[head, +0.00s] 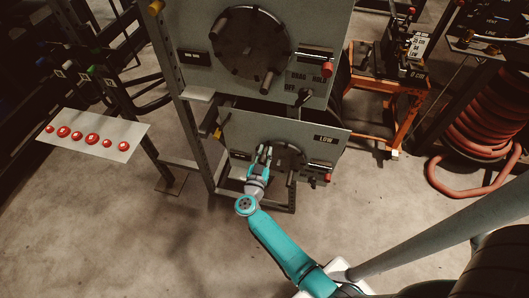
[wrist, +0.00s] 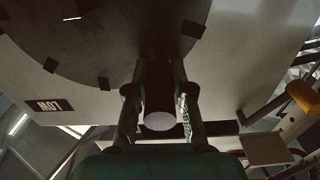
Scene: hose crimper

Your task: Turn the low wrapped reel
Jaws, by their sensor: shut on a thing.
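The low reel is a dark round disc (head: 290,156) on the lower grey panel (head: 235,128), which carries a LOW label (head: 325,139). In the wrist view the disc (wrist: 95,40) fills the upper left, with small dark marks around its rim and the LOW label (wrist: 50,105) upside down. My gripper (head: 265,153) is at the left side of the disc. In the wrist view my gripper (wrist: 160,100) has a finger on each side of a dark handle with a pale round end (wrist: 160,121), and is shut on it. The handle's base is in shadow.
A larger reel disc (head: 250,44) with handles sits on the upper panel, above my arm. A red-tipped lever (head: 327,178) is at the low panel's right. A board with red buttons (head: 92,136) stands left; an orange cart (head: 385,95) and red hose coil (head: 490,115) stand right. Floor in front is clear.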

